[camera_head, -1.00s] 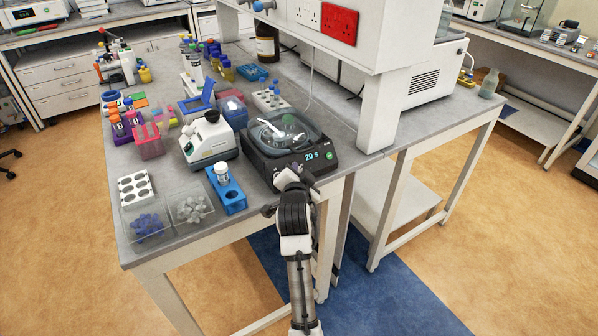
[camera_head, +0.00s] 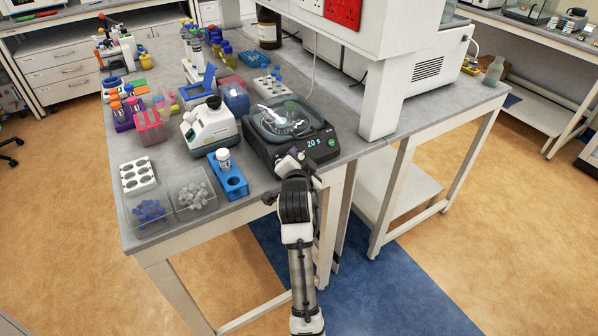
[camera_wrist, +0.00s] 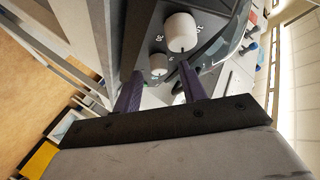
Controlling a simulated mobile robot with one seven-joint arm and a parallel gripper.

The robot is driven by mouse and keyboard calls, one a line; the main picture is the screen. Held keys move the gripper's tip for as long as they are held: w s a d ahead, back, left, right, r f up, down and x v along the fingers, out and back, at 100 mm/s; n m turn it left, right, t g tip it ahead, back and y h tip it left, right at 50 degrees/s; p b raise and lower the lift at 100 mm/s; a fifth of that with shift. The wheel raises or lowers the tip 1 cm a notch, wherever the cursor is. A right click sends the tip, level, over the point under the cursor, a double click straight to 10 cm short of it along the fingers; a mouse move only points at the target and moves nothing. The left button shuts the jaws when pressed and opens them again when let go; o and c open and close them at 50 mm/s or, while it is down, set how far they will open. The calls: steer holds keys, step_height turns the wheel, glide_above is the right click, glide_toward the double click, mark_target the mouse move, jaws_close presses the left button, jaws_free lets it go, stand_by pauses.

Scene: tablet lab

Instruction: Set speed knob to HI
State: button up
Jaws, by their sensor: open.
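A black benchtop device (camera_head: 262,150) with a clear lid and a lit display reading "20 S" (camera_head: 314,142) stands near the table's front edge. In the wrist view its dark panel carries a large white knob (camera_wrist: 181,32) with numbers around it and a smaller white knob (camera_wrist: 158,64). I cannot read which is the speed knob or its setting. My gripper (camera_wrist: 158,80) is open and empty, its two dark fingers pointing at the panel, with the smaller knob between or just beyond the fingertips. Contact cannot be told. In the head view my arm hides the knobs.
Left of the device are a small white instrument (camera_head: 208,130), a blue tube rack (camera_head: 232,182) and clear bins of caps (camera_head: 150,212). A white shelf unit's post (camera_head: 380,100) stands to the right. The floor in front is clear.

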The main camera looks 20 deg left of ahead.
steer(key=b+v, duration=0.3)
steer(key=v, duration=1)
steer(key=shift+s, duration=0.1)
